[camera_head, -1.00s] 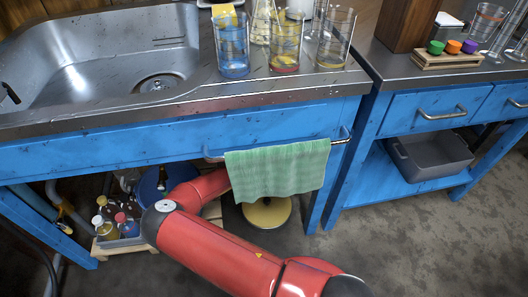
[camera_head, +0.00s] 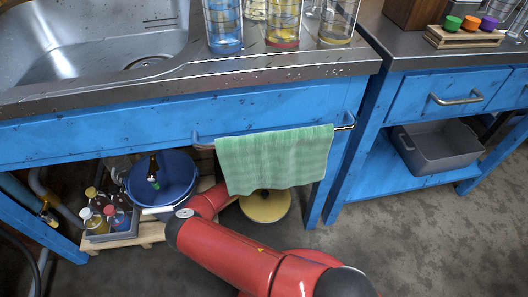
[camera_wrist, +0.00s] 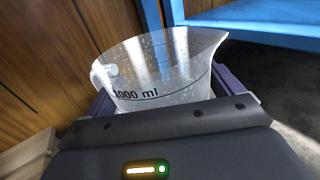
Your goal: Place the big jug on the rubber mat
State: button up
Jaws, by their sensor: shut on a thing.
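The big jug (camera_wrist: 165,75), clear with a spout and a "1000 ml" mark, fills the middle of the wrist view. My gripper (camera_wrist: 162,90) is shut on it, with a purple finger on each side. The jug's lower part is hidden by the gripper body, and its rim is tilted in the picture. In the head view my arm reaches under the sink counter, and its end is hidden behind the green towel. I cannot make out the rubber mat in either view.
Under the counter are a blue bucket (camera_head: 162,190), a tray of small bottles (camera_head: 106,222) and a yellow round thing (camera_head: 265,207). The green towel (camera_head: 275,160) hangs on the rail. Glass beakers (camera_head: 283,22) crowd the counter edge. A blue leg (camera_wrist: 153,14) is near the jug.

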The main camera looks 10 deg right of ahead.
jog(key=shift+f+b, duration=0.7)
jog(key=shift+f, duration=1.45)
jog(key=o, duration=1.4)
jog(key=shift+f, duration=0.2)
jog(key=shift+c, duration=0.2)
jog(key=shift+r, duration=0.2)
jog(key=p+v, duration=0.2)
jog(key=v, duration=0.8)
jog(key=shift+s+a, duration=0.55)
jog(key=shift+s, duration=0.25)
jog(key=shift+s+f, duration=0.1)
